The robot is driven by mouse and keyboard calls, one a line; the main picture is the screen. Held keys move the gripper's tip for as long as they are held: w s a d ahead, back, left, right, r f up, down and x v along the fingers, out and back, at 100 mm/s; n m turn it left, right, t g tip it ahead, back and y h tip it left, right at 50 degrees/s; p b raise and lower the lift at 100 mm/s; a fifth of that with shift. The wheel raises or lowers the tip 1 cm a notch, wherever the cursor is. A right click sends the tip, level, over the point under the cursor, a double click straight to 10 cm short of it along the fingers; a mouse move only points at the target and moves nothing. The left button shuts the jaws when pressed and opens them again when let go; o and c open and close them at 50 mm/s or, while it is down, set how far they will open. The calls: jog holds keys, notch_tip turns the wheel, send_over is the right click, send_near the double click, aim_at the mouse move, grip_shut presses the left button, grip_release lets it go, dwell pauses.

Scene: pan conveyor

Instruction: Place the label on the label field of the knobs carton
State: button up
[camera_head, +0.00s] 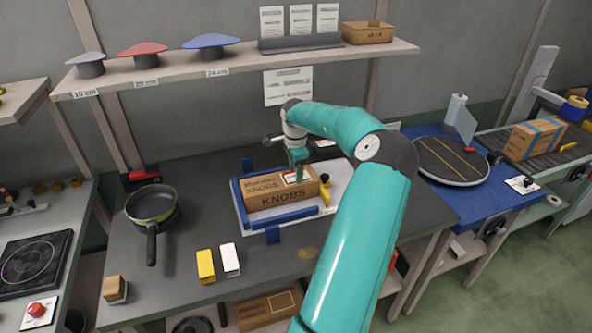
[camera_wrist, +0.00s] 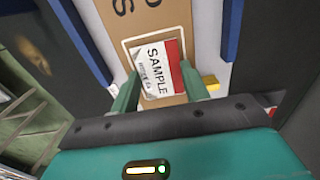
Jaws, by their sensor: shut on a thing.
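The knobs carton (camera_head: 262,192) is a brown box marked KNOBS, lying in a fixture with blue rails on the table. It also shows in the wrist view (camera_wrist: 118,22). My gripper (camera_head: 297,170) is over the right part of the carton's top. In the wrist view its two green fingers (camera_wrist: 160,90) stand on both sides of the label (camera_wrist: 158,72), a white piece with SAMPLE on it and a red edge. The label lies over the white-outlined label field (camera_wrist: 128,42), slightly turned against the outline. I cannot tell whether it touches the carton.
Blue rails (camera_head: 292,215) and a yellow clamp (camera_head: 325,190) stand close around the carton. A pan (camera_head: 151,206), a yellow block (camera_head: 205,266) and a white block (camera_head: 230,260) are on the table. A shelf (camera_head: 245,62) with lids runs above.

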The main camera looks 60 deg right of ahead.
jog(key=shift+s+a+f, duration=0.1)
jog(key=shift+a+f, duration=0.05)
jog(key=shift+f, duration=0.7)
jog(key=o, duration=0.8)
jog(key=shift+o, duration=0.6)
jog(key=shift+f, duration=0.15)
notch_tip(320, 180, up, 14)
jog(key=shift+d, duration=0.2)
